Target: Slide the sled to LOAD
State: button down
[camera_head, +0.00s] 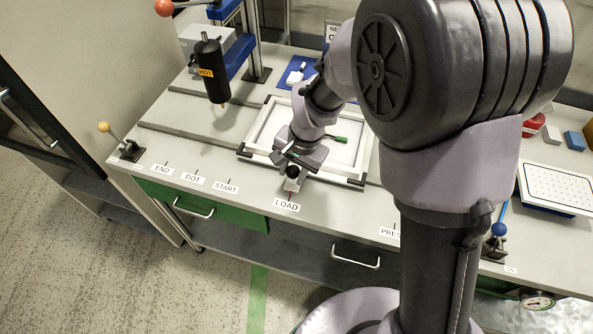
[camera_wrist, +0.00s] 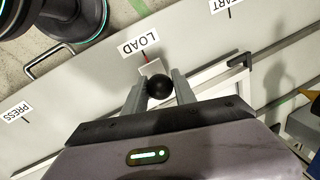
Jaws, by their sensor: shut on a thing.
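The sled (camera_head: 331,174) is a pale rectangular frame with dark corners, lying flat on the bench. Its front edge also shows in the wrist view (camera_wrist: 224,84). My gripper (camera_head: 292,171) is over its front side. In the wrist view the two fingers (camera_wrist: 158,90) are shut around a round black knob (camera_wrist: 159,86) at the sled's front. The white LOAD label (camera_head: 287,205) is on the bench's front edge, just in front of the knob. My wrist and arm hide part of the sled.
The START (camera_head: 225,187), DOT (camera_head: 193,178) and END (camera_head: 162,169) labels run leftward along the edge. PRESS (camera_head: 390,232) is to the right. A black HOT cylinder (camera_head: 211,70) hangs at the back left. A yellow-knobbed lever (camera_head: 105,127) stands at the left corner.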

jog(key=c, duration=1)
grip_release()
jog(key=shift+c, duration=0.2)
jog(key=d+r+p, duration=0.1)
jog(key=r+p, duration=0.2)
jog(key=r, duration=0.5)
jog(key=s+d+r+p, duration=0.1)
jog(key=d+r+p, duration=0.1)
jog(key=r, duration=0.7)
jog(key=shift+s+p, duration=0.25)
jog(key=shift+p, duration=0.6)
jog(key=shift+r, duration=0.1)
jog(key=s+d+r+t+b, duration=0.2)
jog(key=s+d, duration=0.2)
jog(key=s, duration=0.4)
jog(key=s+d+r+n+t+b, duration=0.1)
jog(key=s+d+r+t+b, duration=0.1)
jog(key=s+d, duration=0.3)
jog(key=s+r, duration=0.1)
jog(key=s, duration=0.2)
jog(key=shift+s+r+t, duration=0.2)
jog(key=shift+r+t, duration=0.15)
jog(key=shift+t, duration=0.05)
